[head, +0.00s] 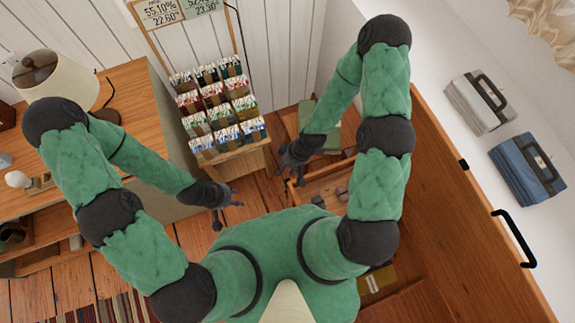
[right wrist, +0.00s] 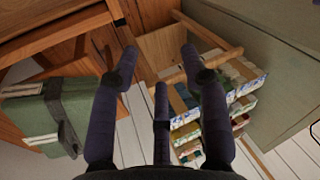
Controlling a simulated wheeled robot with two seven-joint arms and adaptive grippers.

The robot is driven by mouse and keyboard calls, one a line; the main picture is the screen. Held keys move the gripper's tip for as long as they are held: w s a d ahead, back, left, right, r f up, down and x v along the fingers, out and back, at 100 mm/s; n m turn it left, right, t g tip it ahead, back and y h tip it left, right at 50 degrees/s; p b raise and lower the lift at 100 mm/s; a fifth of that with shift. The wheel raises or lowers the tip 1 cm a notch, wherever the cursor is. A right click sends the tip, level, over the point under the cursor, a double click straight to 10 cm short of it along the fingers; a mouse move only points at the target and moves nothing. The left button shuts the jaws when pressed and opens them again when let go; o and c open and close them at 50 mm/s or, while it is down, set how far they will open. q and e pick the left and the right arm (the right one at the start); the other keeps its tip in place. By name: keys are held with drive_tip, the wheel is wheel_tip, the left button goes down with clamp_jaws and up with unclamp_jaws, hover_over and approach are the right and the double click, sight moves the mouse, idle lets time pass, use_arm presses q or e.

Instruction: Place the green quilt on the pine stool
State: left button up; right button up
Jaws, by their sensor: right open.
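The green quilt (head: 333,138) is a folded bundle partly hidden behind my right forearm in the head view. The quilt (right wrist: 55,110) also shows at the left of the right wrist view, with pale bands and a dark handle. My right gripper (head: 290,165) is open and empty, apart from the quilt and on the near side of it. My left gripper (head: 228,204) has its fingers spread and is empty, above the floor.
A display rack (head: 243,155) with several packets stands against the wall. A wooden desk (head: 135,95) with a lamp (head: 55,80) is at left. An open drawer (head: 325,187) lies below my right arm. Grey (head: 478,103) and blue (head: 525,170) bundles lie on a white surface at right.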

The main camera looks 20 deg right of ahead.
drive_tip(key=s+a+r+m, duration=0.1)
drive_tip(key=s+m, duration=0.5)
drive_tip(key=m, duration=0.1)
drive_tip(key=shift+a+r, duration=0.15)
drive_tip(key=shift+c, duration=0.7)
drive_tip(key=shift+s, duration=0.1)
